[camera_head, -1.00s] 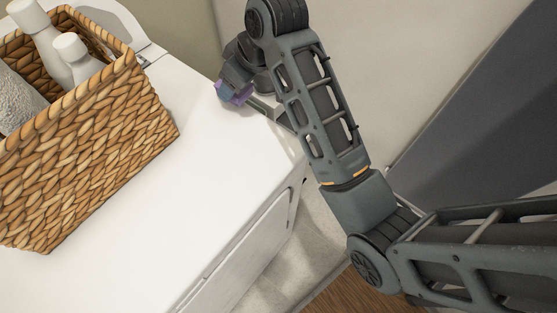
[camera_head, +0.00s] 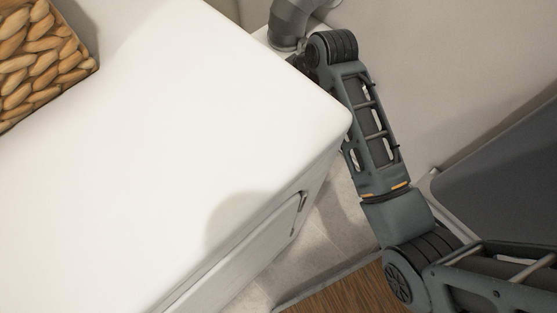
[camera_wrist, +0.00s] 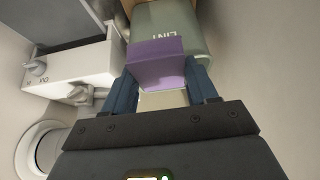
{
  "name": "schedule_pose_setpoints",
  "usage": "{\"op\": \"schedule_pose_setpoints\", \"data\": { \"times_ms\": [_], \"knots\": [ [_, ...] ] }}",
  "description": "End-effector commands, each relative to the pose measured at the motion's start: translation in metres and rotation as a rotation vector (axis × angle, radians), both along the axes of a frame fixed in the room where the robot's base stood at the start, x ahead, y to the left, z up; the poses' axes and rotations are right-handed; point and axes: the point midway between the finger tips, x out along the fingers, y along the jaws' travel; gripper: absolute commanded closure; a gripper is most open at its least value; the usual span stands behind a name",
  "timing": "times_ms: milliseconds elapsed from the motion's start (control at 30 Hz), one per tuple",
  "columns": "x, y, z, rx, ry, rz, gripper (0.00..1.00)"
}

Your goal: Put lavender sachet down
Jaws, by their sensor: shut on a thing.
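The purple lavender sachet (camera_wrist: 157,65) is in the wrist view, between the blue fingers of my gripper (camera_wrist: 163,82). The gripper is shut on it. Behind the sachet in that view is a grey-green container (camera_wrist: 185,35) with "LINT" lettering, which appears upside down. The sachet covers part of it, and I cannot tell how far apart they are. In the head view, my gripper and the sachet are out of sight; only my arm shows, at the right edge of the white machine.
The white machine top (camera_head: 190,120) is wide and clear. A wicker basket (camera_head: 45,65) stands at its upper left. The wrist view shows a white wall box with taps (camera_wrist: 75,72) and a round ring (camera_wrist: 35,150).

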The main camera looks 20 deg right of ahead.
Motion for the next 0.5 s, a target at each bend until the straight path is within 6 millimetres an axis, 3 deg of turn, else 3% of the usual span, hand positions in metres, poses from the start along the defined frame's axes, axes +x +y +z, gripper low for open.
{"op": "schedule_pose_setpoints", "data": {
  "times_ms": [33, 200, 333, 500],
  "knots": [
    [-0.001, -0.001, -0.035, 0.001, 0.003, -0.001, 0.76],
    [-0.003, 0.0, -0.097, 0.002, 0.003, -0.001, 0.76],
    [-0.005, 0.001, -0.132, 0.003, 0.003, 0.0, 0.76],
    [-0.007, 0.002, -0.157, 0.005, 0.002, -0.001, 0.76]
  ]
}}
